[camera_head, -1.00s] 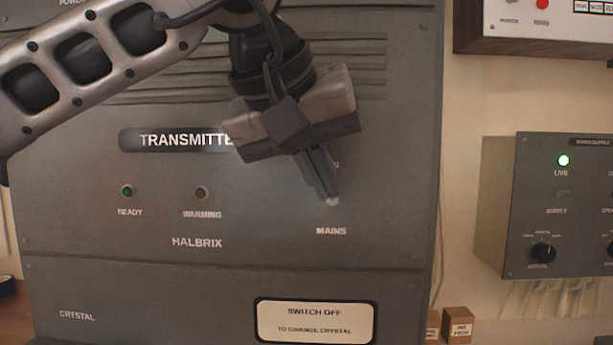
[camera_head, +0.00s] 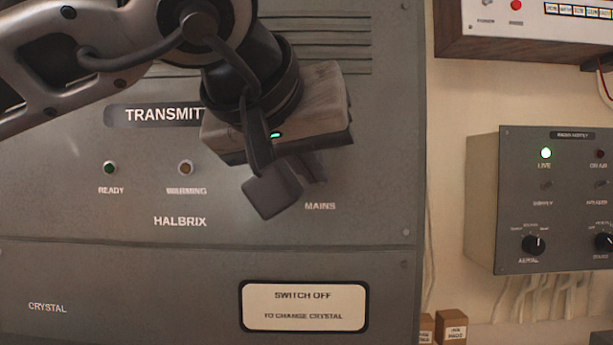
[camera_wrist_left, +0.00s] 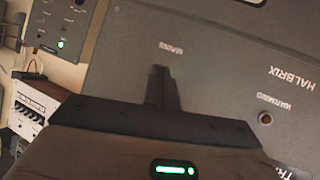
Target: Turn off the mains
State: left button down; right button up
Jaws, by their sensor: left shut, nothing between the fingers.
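The grey transmitter cabinet (camera_head: 210,265) fills the left and middle of the head view. Its "MAINS" label (camera_head: 320,206) is right of centre and also shows in the left wrist view (camera_wrist_left: 172,47). The mains switch itself cannot be made out; my gripper covers the area above the label. My left gripper (camera_head: 312,172) is in front of the panel, just above the label, its fingers shut and empty. In the left wrist view the closed fingers (camera_wrist_left: 161,82) point toward the label. Contact with the switch cannot be told. My right gripper is not in view.
A green "READY" lamp (camera_head: 110,168) and a "WARMING" lamp (camera_head: 185,167) are on the cabinet left of my gripper. A radio supply box (camera_head: 480,200) with a lit green lamp is on the right wall. Small boxes (camera_head: 452,327) stand below it.

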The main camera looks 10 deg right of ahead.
pick_arm(q)
jog(key=shift+r+p, duration=0.8)
jog(key=shift+r, duration=0.1)
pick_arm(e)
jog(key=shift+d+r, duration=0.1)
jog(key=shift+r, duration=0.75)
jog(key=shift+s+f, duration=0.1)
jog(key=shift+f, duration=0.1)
